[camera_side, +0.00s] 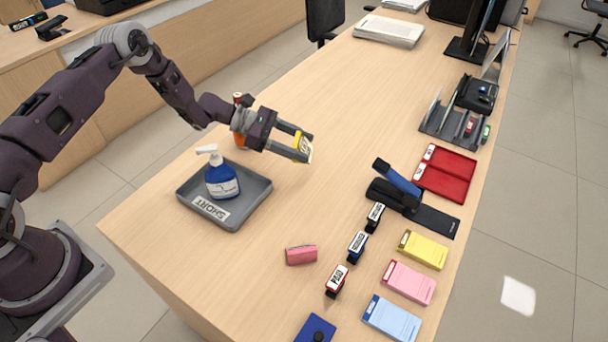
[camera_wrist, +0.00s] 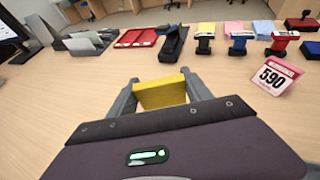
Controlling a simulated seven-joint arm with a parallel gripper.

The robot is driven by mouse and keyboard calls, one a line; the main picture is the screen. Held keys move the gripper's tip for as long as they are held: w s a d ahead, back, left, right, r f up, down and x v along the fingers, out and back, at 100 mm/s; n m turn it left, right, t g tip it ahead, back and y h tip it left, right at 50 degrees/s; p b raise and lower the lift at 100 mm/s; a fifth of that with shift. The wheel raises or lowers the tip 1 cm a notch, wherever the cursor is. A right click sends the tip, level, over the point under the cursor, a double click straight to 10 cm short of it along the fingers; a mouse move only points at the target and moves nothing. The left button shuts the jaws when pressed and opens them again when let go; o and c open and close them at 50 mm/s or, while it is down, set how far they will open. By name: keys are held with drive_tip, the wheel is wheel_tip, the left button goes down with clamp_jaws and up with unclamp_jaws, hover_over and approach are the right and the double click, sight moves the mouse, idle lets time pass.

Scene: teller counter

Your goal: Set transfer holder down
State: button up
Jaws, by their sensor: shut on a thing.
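My gripper (camera_side: 298,146) is shut on a small yellow holder, which I take to be the transfer holder (camera_side: 304,148). The holder has a pale printed face turned away from the arm, too small to read. In the wrist view its plain yellow back (camera_wrist: 160,92) spans between the two fingers of my gripper (camera_wrist: 160,88). It is over the bare middle of the wooden counter (camera_side: 245,265); I cannot tell how far above the surface it is.
A grey tray (camera_side: 255,190) with a blue pump bottle (camera_side: 221,182) lies left.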

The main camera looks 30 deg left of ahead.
sight(300, 177)
wheel_tip(300, 177, down, 8)
drive_tip(key=shift+f, duration=0.1)
drive_tip(key=shift+f, duration=0.15)
drive_tip(key=o, duration=1.4)
